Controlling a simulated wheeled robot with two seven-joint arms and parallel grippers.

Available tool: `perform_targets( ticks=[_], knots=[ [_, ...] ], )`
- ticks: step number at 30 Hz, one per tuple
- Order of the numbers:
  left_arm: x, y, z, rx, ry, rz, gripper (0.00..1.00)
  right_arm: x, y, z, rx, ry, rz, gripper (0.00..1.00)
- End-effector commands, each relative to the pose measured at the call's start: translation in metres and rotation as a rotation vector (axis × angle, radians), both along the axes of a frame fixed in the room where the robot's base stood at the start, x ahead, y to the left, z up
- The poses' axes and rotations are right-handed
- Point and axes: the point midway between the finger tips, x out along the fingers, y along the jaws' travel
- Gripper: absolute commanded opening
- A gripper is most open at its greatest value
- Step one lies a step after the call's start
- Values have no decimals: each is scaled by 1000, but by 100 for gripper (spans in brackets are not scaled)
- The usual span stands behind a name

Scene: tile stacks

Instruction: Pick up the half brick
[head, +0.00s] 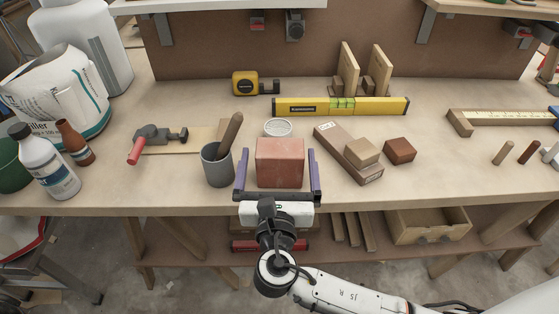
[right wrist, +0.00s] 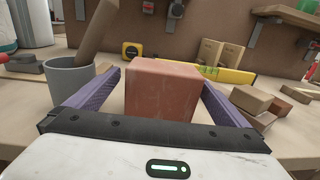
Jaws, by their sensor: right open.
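The half brick (head: 280,166), a reddish block, stands on the workbench near its front edge. It also shows in the right wrist view (right wrist: 160,92), between the fingers. My right gripper (head: 278,155) is open, with one purple finger on each side of the brick. A gap shows between each finger and the brick, so it is not gripped. My left gripper is not in view.
A grey cup (head: 217,166) with a wooden handle stands close left of the left finger. A white round lid (head: 278,127) is just behind the brick. A long block (head: 335,145), a tan block (head: 361,152) and a red-brown block (head: 400,151) are to the right. A yellow level (head: 380,105) lies behind.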

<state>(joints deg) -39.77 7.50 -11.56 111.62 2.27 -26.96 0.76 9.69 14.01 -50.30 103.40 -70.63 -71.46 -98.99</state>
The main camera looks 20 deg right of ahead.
Motion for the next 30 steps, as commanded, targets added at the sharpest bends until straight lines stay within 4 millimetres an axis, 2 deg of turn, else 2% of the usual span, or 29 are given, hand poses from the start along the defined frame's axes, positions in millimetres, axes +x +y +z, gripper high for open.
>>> perform_targets(
  ticks=[10, 19, 20, 30],
  knots=[
    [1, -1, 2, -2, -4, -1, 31, 42, -19, 4, -1, 0, -2, 100],
    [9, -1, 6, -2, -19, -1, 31, 47, -21, 4, 1, 1, 0, 100],
    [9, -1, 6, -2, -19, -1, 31, 47, -21, 3, 1, 1, 0, 97],
    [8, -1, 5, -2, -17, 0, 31, 47, -21, 3, 1, 1, -1, 39]
  ],
)
